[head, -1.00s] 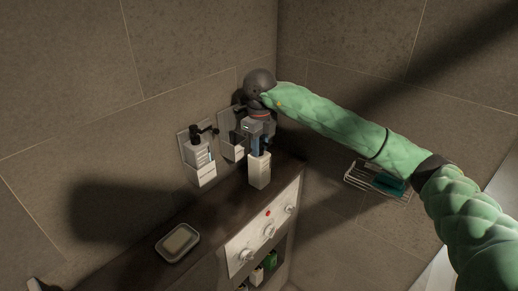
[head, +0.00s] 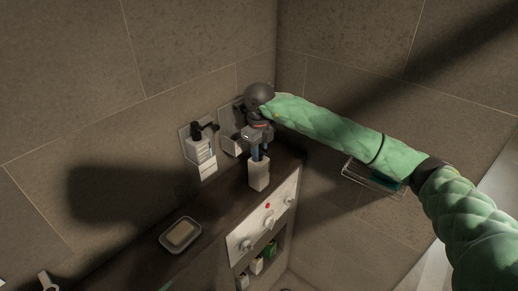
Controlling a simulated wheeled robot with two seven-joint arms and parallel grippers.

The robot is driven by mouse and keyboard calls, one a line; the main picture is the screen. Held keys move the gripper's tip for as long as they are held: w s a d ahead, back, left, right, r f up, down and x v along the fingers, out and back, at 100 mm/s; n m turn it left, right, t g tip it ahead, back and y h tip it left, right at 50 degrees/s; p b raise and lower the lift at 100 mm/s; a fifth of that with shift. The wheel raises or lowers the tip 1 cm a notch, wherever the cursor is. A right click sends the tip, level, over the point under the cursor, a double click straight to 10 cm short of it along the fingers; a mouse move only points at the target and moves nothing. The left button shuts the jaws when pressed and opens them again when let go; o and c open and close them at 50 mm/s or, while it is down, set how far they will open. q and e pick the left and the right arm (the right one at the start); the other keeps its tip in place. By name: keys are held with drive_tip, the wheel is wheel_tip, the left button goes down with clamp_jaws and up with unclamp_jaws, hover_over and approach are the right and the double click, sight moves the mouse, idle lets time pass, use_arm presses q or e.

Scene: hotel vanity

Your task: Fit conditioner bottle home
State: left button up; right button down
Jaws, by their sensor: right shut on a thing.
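A white bottle (head: 259,174), seemingly the conditioner bottle, is upright over the dark counter. My right gripper (head: 259,152) is shut on its upper part from above. Whether the bottle touches the counter is hard to tell. To its left, a wall holder (head: 185,135) carries a white bottle (head: 203,157) with a dark pump top. A second wall holder (head: 231,143) stands just behind my gripper and is partly hidden by it. I cannot tell what sits in that holder.
A soap dish (head: 180,234) with a pale bar lies on the dark counter (head: 212,200). A white panel with knobs (head: 268,222) is on the counter's front. A wire rack (head: 370,177) hangs on the right wall under my arm. The counter between dish and bottle is clear.

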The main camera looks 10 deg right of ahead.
drive_tip(key=c, duration=1.2)
unclamp_jaws()
use_arm(q)
drive_tip(key=shift+s+f, duration=0.1)
drive_tip(key=shift+s, duration=0.25)
drive_tip(key=shift+a, duration=0.1)
